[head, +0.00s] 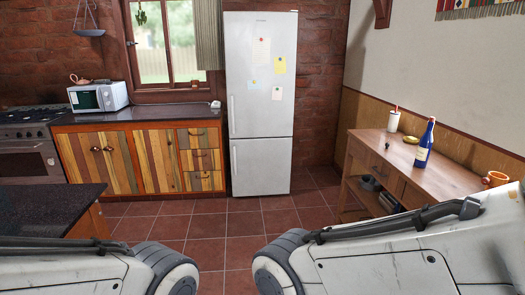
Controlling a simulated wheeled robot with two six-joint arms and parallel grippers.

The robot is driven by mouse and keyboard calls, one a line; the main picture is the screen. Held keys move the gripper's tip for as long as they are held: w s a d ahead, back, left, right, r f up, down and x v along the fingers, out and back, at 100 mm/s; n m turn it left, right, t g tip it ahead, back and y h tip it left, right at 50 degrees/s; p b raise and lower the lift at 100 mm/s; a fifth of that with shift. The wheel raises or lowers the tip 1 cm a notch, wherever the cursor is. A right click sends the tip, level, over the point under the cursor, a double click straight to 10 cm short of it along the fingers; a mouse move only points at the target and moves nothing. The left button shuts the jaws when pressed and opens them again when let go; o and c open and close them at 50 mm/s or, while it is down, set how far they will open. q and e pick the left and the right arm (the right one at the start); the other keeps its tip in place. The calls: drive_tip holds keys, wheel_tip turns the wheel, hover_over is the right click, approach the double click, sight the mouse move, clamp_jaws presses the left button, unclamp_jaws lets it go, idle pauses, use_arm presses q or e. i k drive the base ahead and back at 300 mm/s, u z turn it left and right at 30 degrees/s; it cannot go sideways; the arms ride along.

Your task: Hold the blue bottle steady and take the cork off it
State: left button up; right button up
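The blue bottle (424,146) stands upright on the wooden side table (455,177) at the right of the head view. Only links of my two arms show along the bottom edge, well apart from the bottle. Neither gripper is in view, and nothing visible touches the bottle.
On the side table are a white cup-like holder (393,121), a small yellow dish (411,139) and an orange mug (494,179). A dark counter corner (45,210) is at the left. Tiled floor (215,225) lies open between it and the table; a fridge (262,100) stands behind.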

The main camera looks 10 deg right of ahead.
sight(425, 142)
drive_tip(key=u, duration=0.05)
drive_tip(key=i, duration=1.9)
drive_tip(key=z, duration=0.7)
drive_tip(key=i, duration=1.25)
drive_tip(key=z, duration=0.9)
